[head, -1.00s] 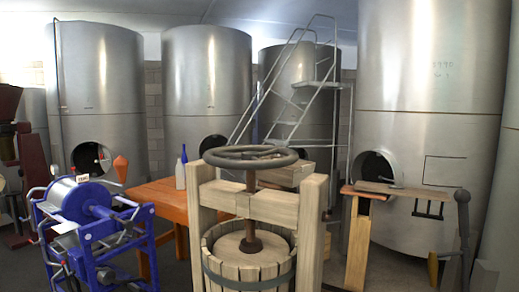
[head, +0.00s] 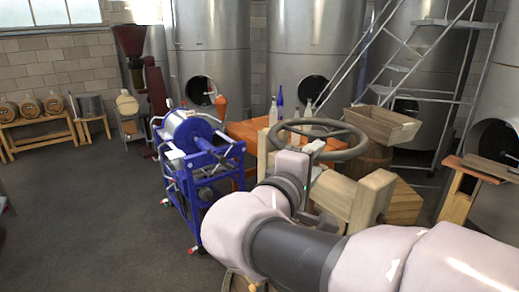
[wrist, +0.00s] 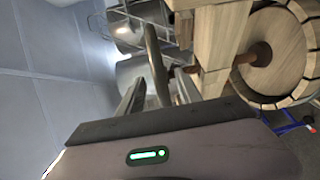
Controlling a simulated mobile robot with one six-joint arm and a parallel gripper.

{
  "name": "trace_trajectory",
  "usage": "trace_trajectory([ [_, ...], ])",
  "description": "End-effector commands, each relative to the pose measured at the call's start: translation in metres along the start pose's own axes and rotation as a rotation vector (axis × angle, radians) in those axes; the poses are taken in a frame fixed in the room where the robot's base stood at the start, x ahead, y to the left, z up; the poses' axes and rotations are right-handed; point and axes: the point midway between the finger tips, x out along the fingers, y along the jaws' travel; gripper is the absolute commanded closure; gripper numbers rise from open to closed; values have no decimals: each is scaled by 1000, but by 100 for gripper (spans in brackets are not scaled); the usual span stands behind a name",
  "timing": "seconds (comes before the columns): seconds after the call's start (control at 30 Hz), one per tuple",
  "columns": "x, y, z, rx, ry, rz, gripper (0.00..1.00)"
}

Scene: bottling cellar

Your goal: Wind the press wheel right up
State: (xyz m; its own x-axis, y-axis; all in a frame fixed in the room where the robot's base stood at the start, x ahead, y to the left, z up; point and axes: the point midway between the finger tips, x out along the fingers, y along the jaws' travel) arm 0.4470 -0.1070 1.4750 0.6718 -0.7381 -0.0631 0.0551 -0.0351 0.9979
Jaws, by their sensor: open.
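The press wheel (head: 345,127) is a dark grey ring lying level on top of the wooden press frame (head: 367,200). My gripper (head: 311,150) is at the near side of the wheel, with my arm covering much of the press. In the wrist view, my gripper (wrist: 160,92) is open, with one finger on each side of the wheel rim (wrist: 154,60), which shows edge-on as a dark bar. I cannot tell whether either finger touches it. The screw (wrist: 241,58) runs from the wheel through the wooden beam (wrist: 218,38) to the slatted basket (wrist: 258,98).
A blue labelling machine (head: 195,150) stands close left of the press. An orange table (head: 245,130) with bottles (head: 274,112) is behind. A wooden crate (head: 383,125) sits behind right. Steel tanks (head: 310,45) and a metal stair (head: 420,75) fill the back. The floor at left is clear.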

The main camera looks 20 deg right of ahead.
Motion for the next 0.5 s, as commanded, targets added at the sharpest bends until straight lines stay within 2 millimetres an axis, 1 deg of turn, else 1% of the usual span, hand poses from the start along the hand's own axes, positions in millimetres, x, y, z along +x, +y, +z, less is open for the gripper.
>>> trace_trajectory([
  [0.03,12,0,2,-2,-6,-1,59],
  [0.1,27,0,1,-2,-5,-1,59],
  [0.2,44,0,1,-1,-3,-1,59],
  [0.33,58,0,0,0,-1,-1,59],
  [0.5,63,0,0,0,0,-1,59],
])
